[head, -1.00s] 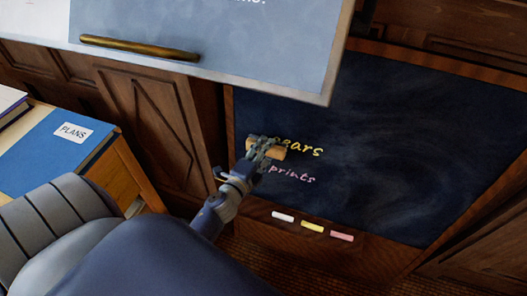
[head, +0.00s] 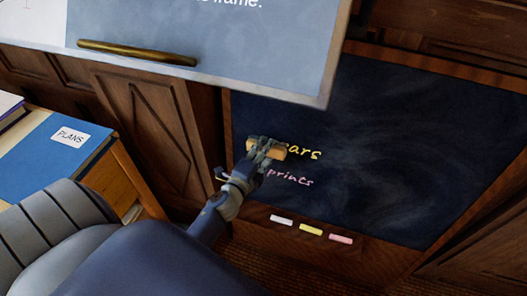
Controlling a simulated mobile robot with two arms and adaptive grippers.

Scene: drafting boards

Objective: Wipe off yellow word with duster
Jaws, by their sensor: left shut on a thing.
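The yellow word (head: 305,153) is on the dark chalkboard (head: 390,140); its right end, reading "ars", shows, and its left part is hidden behind my left gripper and the duster. My left gripper (head: 265,146) is shut on the duster (head: 279,153), a small tan block, and holds it at the left part of the yellow word. Whether the duster touches the board cannot be told. A pink word (head: 290,178), "prints", is just below, its left end partly hidden by my gripper. My right gripper is not in view.
White (head: 281,220), yellow (head: 311,229) and pink chalk (head: 340,238) lie on the ledge below the board. A pale board (head: 230,50) with a brass bar (head: 137,53) overhangs the top left. A blue "PLANS" book (head: 45,160) lies on a wooden desk at left.

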